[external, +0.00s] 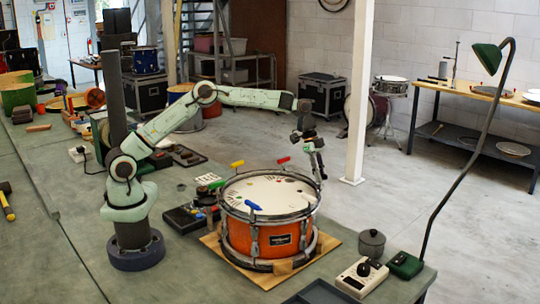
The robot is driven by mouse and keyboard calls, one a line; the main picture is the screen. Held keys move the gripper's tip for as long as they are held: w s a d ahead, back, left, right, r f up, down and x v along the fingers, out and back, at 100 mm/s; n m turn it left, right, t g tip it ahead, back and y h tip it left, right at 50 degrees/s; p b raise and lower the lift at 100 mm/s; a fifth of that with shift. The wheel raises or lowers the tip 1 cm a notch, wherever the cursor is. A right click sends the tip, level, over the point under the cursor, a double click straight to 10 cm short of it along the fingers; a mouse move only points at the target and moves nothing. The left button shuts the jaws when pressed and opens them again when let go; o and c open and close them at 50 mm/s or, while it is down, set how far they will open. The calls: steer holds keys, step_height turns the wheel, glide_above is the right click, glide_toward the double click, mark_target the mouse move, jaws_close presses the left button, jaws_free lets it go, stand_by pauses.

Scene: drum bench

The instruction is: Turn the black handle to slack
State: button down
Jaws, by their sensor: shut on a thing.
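An orange-red drum (236,233) with a white head stands on a wooden board (330,243) on the green bench. Coloured handles stand round its rim: yellow (237,164), red (284,160), blue (253,206) and green (217,184). My gripper (321,176) points down at the drum's right rim and is shut at a rim position there. The black handle is not clearly distinguishable; it appears to be between my dark fingers, which hide it. Its turn angle cannot be told.
A grey lidded pot (371,243), a cream control box (362,278) and a green lamp base (405,265) stand right of the drum. The lamp's thin stem rises high at the right. A black box (184,219) lies left of the drum.

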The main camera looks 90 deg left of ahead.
steer(key=n+y, duration=0.1)
steer(key=n, duration=0.2)
steer(key=shift+n+t, duration=0.4)
steer(key=n+y, duration=0.1)
steer(key=n, duration=0.2)
steer(key=shift+n+y, duration=0.3)
steer(key=n+y, duration=0.1)
steer(key=n, duration=0.2)
steer(key=shift+d+n, duration=0.1)
steer(key=shift+n, duration=0.2)
steer(key=n+y, duration=0.1)
steer(key=n, duration=0.1)
steer(key=n+y, duration=0.1)
steer(key=n, duration=0.1)
steer(key=shift+n+g, duration=0.3)
steer(key=n+g, duration=0.1)
steer(key=n, duration=0.2)
steer(key=n+g+y, duration=0.1)
steer(key=n, duration=0.3)
steer(key=shift+y, duration=0.3)
steer(key=n+g, duration=0.1)
steer(key=n, duration=0.2)
steer(key=n+g, duration=0.1)
steer(key=n, duration=0.2)
steer(key=shift+g, duration=0.3)
steer(key=shift+f, duration=0.1)
steer(key=c, duration=1.1)
jaws_free()
